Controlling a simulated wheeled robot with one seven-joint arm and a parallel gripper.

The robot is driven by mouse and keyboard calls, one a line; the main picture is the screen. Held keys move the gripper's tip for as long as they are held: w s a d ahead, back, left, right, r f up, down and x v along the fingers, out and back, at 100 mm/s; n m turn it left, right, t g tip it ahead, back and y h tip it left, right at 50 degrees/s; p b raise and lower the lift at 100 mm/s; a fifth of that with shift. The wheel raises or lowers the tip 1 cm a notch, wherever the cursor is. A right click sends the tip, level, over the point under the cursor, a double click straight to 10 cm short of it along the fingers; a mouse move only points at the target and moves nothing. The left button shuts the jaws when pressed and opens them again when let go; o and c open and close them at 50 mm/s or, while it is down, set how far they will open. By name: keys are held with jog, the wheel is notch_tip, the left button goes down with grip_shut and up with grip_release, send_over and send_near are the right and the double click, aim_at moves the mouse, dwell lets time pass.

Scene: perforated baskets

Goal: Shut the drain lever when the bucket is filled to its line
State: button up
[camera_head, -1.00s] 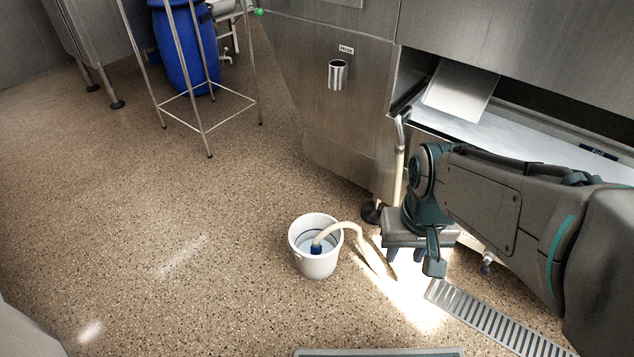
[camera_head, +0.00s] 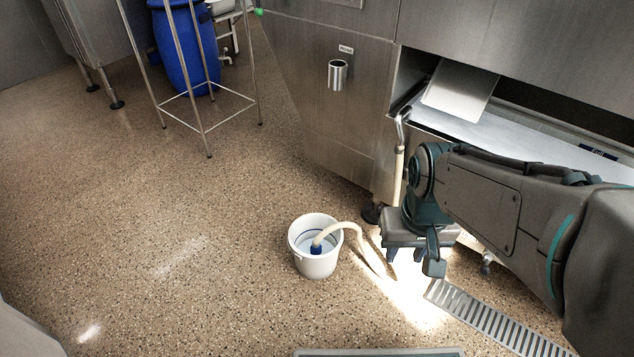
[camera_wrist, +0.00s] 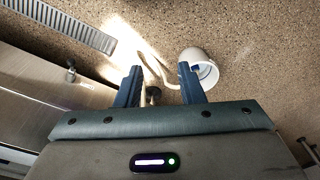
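A white bucket (camera_head: 302,264) stands upright on the floor, left of my gripper; it also shows in the wrist view (camera_wrist: 207,72). A pale hose (camera_head: 350,230) with a blue end (camera_head: 317,249) hangs into it. A dark line runs around the inside wall, and pale water appears below it; the exact gap is hard to tell. A metal fitting (camera_head: 403,115), seemingly the drain lever, sits at the machine's edge above the hose. My gripper (camera_head: 412,262) is below and apart from it, fingers down. In the wrist view my gripper (camera_wrist: 160,82) is open and empty.
The steel machine (camera_head: 345,125) stands behind, with a shelf opening at right. A floor grate (camera_head: 490,320) lies at front right. A wire-legged stand (camera_head: 205,125) and blue barrel (camera_head: 183,50) are at back left. The floor at left is clear.

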aim_at(486, 264)
jog(key=shift+o, duration=0.9)
jog(key=w+d+f+n+g+h+p, duration=0.3)
jog(key=w+d+f+n+g+h, duration=0.3)
jog(key=w+d+f+h, duration=0.6)
jog(key=w+d+f+n+t+h+p, duration=0.1)
jog(key=d+f+n+t+h, duration=0.25)
jog(key=f, duration=0.75)
jog(key=w+d+f+n+t+h+p, duration=0.1)
jog(key=w+d+f+n+h, duration=0.15)
jog(key=d+f+n, duration=0.55)
jog(key=s+d+f+m+b, duration=0.1)
jog(key=d+f+m+b, duration=0.1)
jog(key=d, duration=0.9)
jog(key=shift+d+f+b, duration=0.2)
jog(key=shift+b, duration=0.4)
jog(key=shift+m, duration=0.25)
